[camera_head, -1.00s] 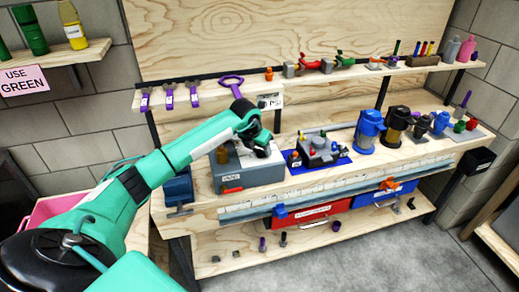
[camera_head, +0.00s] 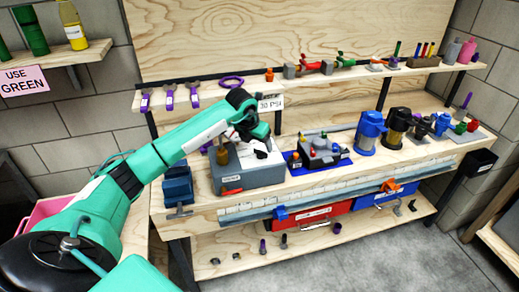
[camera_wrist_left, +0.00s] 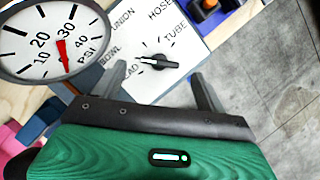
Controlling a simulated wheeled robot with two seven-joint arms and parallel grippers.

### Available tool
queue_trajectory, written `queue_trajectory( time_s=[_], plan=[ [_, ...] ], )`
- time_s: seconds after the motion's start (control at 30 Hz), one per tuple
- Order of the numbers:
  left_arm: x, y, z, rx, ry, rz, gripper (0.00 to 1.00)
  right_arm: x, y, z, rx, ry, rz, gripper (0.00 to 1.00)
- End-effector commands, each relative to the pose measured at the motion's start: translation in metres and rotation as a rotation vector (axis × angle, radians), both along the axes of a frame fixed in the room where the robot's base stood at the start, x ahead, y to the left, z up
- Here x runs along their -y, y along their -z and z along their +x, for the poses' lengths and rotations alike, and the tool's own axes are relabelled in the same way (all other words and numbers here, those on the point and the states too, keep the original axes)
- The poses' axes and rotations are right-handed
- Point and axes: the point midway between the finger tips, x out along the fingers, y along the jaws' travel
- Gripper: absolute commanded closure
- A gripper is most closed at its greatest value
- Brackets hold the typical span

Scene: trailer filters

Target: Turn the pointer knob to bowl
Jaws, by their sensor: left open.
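The pointer knob (camera_wrist_left: 158,62) is black and sits on a white dial plate (camera_wrist_left: 185,22) in the left wrist view. Labels around it read UNION, HOSE, TUBE, BOWL and a partly covered one ending in "EAD". The knob's narrow end points left, around BOWL and the covered label; I cannot tell which exactly. My left gripper (camera_wrist_left: 158,72) is open, with one finger on either side of the knob in the picture. Contact is not clear. In the head view my left gripper (camera_head: 252,138) is over the grey box (camera_head: 262,176) and hides the knob.
A "30 PSI" card (camera_head: 270,102) hangs behind my wrist. A brass part (camera_head: 222,155) stands at the box's left. A blue tray with a grey fixture (camera_head: 318,150) is to the right.

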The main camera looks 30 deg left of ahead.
Motion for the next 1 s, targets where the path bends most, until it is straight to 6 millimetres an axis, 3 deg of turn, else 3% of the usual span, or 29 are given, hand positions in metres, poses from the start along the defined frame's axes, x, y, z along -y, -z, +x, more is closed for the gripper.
queue_trajectory(
  time_s=[0.2,0.4,0.6,1.0],
  plan=[
    [-0.001,-0.047,-0.019,0.006,0.001,0.001,0.25,-0.002,0.005,0.022,0.022,0.003,0.002,0.15],
    [0.0,-0.077,-0.032,0.003,0.0,0.0,0.25,0.0,0.005,0.031,0.027,0.003,-0.001,0.15],
    [0.0,-0.088,-0.037,0.001,0.001,0.0,0.25,0.004,0.004,0.029,0.028,0.002,-0.005,0.15],
    [0.0,-0.088,-0.037,0.0,0.001,-0.001,0.25,0.001,0.005,0.023,0.02,0.002,-0.002,0.15]
  ],
)
